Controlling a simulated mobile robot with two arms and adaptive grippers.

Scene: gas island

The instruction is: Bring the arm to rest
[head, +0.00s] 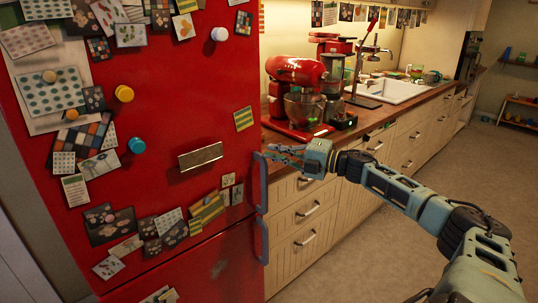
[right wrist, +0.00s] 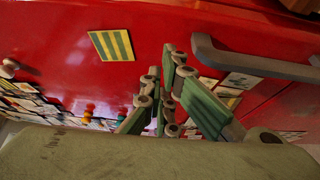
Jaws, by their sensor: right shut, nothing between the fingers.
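My right arm (head: 395,188) reaches in from the lower right of the head view. My right gripper (head: 275,154) is shut and empty beside the upper grey handle (head: 263,183) of the red fridge (head: 205,100). In the right wrist view the closed fingers (right wrist: 170,60) point toward the red fridge front. The handle (right wrist: 250,63) passes just to the right of the fingertips there; I cannot tell whether they touch it. My left gripper is in neither view.
A wooden counter (head: 378,108) with drawers below runs back on the right. A red stand mixer (head: 296,72) stands on it near the gripper, with a sink (head: 392,90) beyond. Magnets and cards cover the fridge. The floor (head: 485,165) at right is clear.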

